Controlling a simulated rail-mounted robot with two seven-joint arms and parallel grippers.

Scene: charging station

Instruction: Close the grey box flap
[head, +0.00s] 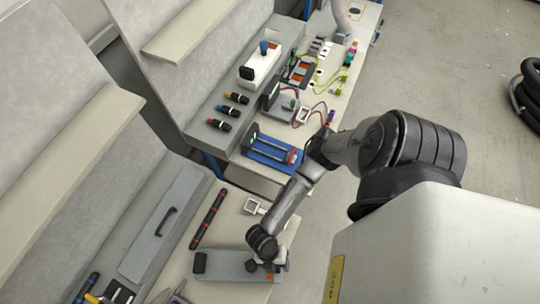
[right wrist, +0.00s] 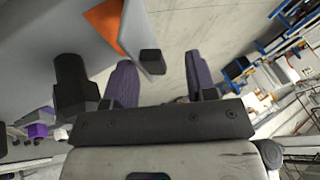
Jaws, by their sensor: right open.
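A long grey box (head: 228,265) with a black block at its left end lies near the front of the lower table. A bit of orange shows at its right end. My right gripper (head: 268,266) is over that end and hides part of it. I cannot tell whether a finger touches the flap. My left gripper is not in view.
A grey panel with a black handle (head: 165,222) lies at the left. A black-and-red bar (head: 208,218) and a small white frame (head: 254,206) lie behind the box. A blue holder (head: 272,152) stands on the farther table.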

